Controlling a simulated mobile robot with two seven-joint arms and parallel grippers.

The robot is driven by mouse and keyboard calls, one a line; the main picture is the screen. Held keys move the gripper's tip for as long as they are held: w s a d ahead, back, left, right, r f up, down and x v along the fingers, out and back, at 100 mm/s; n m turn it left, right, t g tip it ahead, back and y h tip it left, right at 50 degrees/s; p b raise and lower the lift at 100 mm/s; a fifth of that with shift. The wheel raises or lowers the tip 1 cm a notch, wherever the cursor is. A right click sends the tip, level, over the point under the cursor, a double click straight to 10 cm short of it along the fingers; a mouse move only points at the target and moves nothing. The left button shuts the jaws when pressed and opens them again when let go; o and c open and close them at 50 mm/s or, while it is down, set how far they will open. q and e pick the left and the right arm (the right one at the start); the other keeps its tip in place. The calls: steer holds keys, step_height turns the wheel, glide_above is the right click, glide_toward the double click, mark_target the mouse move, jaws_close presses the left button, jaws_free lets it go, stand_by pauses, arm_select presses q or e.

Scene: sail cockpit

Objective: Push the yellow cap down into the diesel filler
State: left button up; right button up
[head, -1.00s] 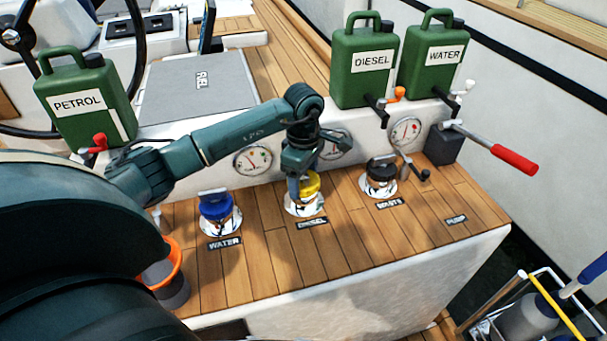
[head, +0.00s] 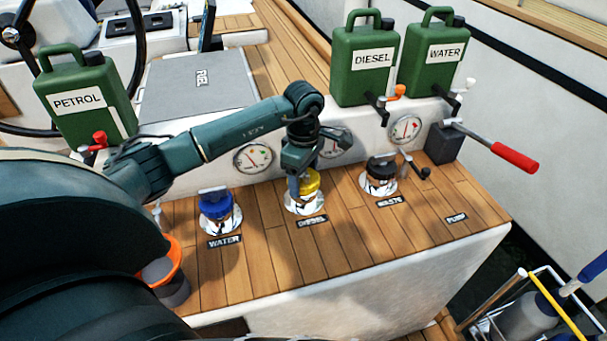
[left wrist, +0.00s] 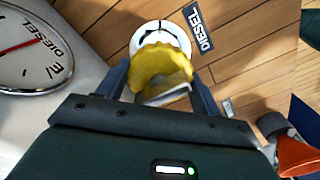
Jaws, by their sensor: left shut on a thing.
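The yellow cap (head: 311,183) is at the white diesel filler (head: 304,206) in the middle of the teak top, behind the DIESEL label (head: 311,221). My left gripper (head: 302,188) is shut on the cap from above. In the left wrist view the cap (left wrist: 158,70) sits between the two fingers, with a pale upright grip on its top. The white filler ring (left wrist: 160,33) shows beyond it. I cannot tell how deep the cap sits in the filler. My right gripper is not in view.
A blue cap (head: 216,205) sits at the water filler on the left and a dark cap (head: 382,172) at the waste filler on the right. Gauges, levers and green cans, such as the diesel can (head: 364,66), stand behind. The front teak is clear.

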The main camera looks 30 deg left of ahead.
arm_select(q)
steer(key=shift+f+b, duration=0.6)
stand_by(0.6)
steer(key=o, duration=0.8)
